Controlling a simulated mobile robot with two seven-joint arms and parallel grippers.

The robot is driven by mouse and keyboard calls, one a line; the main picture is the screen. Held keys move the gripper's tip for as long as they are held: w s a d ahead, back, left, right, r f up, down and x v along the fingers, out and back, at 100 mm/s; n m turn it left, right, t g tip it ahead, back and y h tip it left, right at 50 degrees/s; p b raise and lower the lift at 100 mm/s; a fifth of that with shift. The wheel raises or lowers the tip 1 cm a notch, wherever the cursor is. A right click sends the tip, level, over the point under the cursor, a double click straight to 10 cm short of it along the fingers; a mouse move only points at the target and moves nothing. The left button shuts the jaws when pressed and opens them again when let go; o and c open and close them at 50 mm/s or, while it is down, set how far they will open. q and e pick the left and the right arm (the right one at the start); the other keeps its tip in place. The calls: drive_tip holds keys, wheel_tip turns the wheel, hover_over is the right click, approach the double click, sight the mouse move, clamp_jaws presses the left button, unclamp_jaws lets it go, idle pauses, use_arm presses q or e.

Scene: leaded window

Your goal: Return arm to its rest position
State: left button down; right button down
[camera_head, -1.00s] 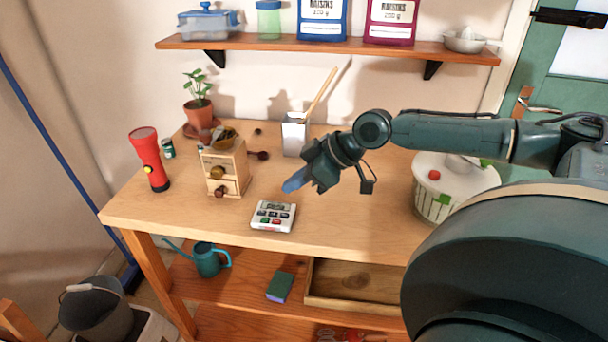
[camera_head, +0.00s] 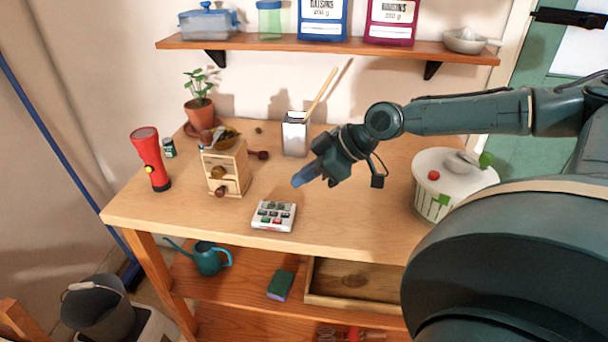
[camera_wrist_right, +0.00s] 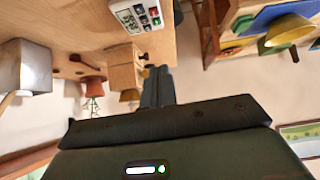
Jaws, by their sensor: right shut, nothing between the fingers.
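My right gripper (camera_head: 304,176) has blue fingertips and is shut with nothing between them. It is above the wooden table (camera_head: 340,215), to the right of and behind the white device with coloured buttons (camera_head: 274,215) in the head view. The closed fingers (camera_wrist_right: 158,88) also show in the right wrist view, pointing away from the camera. My right arm reaches in from the right side of the head view. My left gripper is not in view.
A wooden grinder (camera_head: 226,170), red torch (camera_head: 150,160), potted plant (camera_head: 199,112) and metal holder with a wooden stick (camera_head: 295,135) stand on the table. A white round container (camera_head: 436,205) stands at right. A shelf (camera_head: 390,46) hangs above. Bare tabletop lies around the device.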

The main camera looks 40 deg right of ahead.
idle(0.3)
drive_tip(key=s+a+f+m+t+h, duration=0.1)
drive_tip(key=s+a+f+m, duration=0.1)
drive_tip(key=s+a+f, duration=0.5)
drive_tip(key=s+a+f+m+t+h, duration=0.1)
drive_tip(key=s+a+f+m+t, duration=0.1)
drive_tip(key=s+a+f, duration=0.5)
drive_tip(key=a+f+m, duration=0.1)
drive_tip(key=a+f, duration=0.5)
drive_tip(key=f, duration=0.6)
drive_tip(key=shift+s+a+f+h, duration=0.15)
drive_tip(key=shift+a+f+h, duration=0.1)
drive_tip(key=shift+h, duration=0.15)
